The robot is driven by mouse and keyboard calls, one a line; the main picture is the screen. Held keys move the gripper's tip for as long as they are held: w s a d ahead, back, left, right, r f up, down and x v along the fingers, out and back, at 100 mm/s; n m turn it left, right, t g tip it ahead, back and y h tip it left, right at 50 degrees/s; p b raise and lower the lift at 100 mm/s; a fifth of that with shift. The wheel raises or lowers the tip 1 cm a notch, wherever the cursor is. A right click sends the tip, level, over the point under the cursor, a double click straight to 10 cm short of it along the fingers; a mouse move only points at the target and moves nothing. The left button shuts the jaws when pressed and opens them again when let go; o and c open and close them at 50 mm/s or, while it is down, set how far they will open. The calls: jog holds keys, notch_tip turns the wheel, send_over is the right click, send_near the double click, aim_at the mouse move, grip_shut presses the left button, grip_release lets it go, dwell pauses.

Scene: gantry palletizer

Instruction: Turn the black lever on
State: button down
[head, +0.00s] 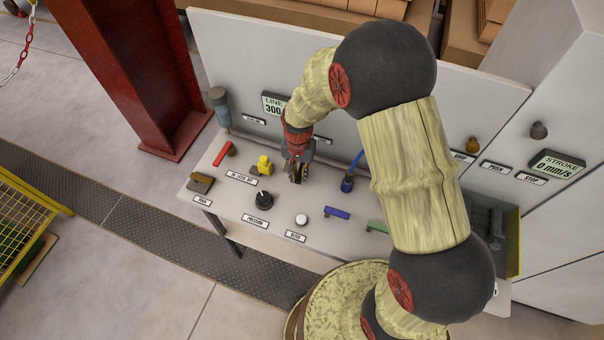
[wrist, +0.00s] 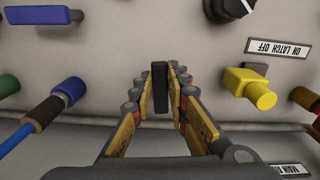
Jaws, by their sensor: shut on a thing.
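The black lever (wrist: 160,88) stands between the two yellow-padded fingers of my gripper (wrist: 160,92) in the wrist view. The fingers are close on both its sides, and my gripper is shut on it. Its far end pokes a little past the fingertips. In the head view my gripper (head: 298,174) reaches down to the panel between a yellow valve and a blue plug, and it mostly hides the lever. The lever's base and its exact turn angle cannot be made out.
The yellow valve (head: 263,165) and red handle (head: 224,152) are left of my gripper; the blue-cabled plug (head: 347,184) is right. A black knob (head: 264,199), white button (head: 301,219) and blue lever (head: 336,213) line the panel's (head: 225,200) front. A red column (head: 135,75) stands behind left.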

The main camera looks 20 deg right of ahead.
aim_at(297, 176)
jog(key=shift+w+a+m, duration=0.15)
jog(key=shift+a+m, duration=0.1)
jog(key=shift+m, duration=0.25)
jog(key=c, duration=1.7)
grip_release()
notch_tip(297, 176, up, 12)
